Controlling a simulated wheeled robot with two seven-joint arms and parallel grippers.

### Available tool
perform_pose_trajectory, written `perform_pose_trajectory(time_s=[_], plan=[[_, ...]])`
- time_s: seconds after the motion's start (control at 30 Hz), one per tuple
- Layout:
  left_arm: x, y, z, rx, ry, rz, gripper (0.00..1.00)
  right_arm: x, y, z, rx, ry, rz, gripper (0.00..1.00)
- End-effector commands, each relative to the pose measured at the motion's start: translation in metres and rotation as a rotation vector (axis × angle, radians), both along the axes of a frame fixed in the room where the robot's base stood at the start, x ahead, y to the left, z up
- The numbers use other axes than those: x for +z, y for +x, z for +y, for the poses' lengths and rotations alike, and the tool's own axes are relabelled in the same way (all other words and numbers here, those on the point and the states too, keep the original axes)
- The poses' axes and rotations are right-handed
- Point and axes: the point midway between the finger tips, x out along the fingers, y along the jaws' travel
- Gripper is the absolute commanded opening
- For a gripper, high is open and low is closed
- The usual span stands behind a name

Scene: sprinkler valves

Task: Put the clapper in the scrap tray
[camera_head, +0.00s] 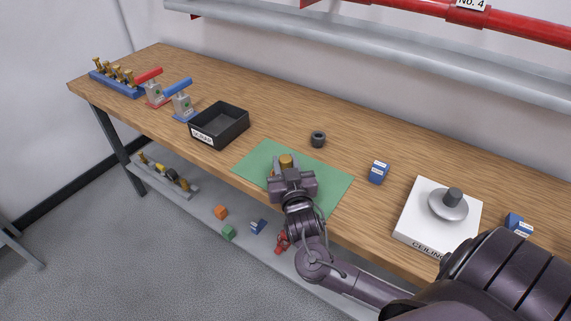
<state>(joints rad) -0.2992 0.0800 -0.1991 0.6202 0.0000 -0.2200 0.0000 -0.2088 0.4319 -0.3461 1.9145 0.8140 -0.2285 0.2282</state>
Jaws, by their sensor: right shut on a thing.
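The scrap tray (233,134) is a black open box with a white label on its front, standing on the bench left of the green mat. Its visible inside looks empty. My right gripper (289,171) is over the green mat (332,183), to the right of the tray and apart from it. It is shut on a brass-coloured piece (286,160), mostly hidden by the gripper; I cannot tell for sure whether this is the clapper. My left gripper is not in view.
A dark ring (318,139) and a blue box (378,172) stand near the mat. A white ceiling plate (410,222) is at right. Lever valves (183,105) and a blue rack of brass parts (118,84) stand left of the tray. Red and grey pipes run above the bench.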

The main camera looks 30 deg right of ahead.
Motion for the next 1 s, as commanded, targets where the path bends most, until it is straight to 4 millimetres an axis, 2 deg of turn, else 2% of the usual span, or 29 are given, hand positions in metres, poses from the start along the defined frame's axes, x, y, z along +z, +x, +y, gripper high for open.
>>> perform_pose_trajectory(time_s=[0.37, 0.4, 0.57, 0.9, 1.0], plan=[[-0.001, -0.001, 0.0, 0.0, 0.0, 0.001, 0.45, -0.003, 0.0, 0.0, -0.001, 0.001, -0.006, 0.0], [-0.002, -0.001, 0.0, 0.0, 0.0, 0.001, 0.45, -0.005, 0.0, 0.0, 0.0, 0.001, -0.001, 0.32], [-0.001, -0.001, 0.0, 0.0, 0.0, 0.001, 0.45, -0.004, 0.0, 0.0, 0.0, 0.001, -0.001, 0.52], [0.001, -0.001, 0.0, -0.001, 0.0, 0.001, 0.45, 0.001, 0.0, 0.0, 0.0, -0.001, -0.002, 0.52], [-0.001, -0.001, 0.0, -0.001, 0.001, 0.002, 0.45, -0.003, -0.011, 0.005, 0.001, 0.002, 0.001, 0.52]])
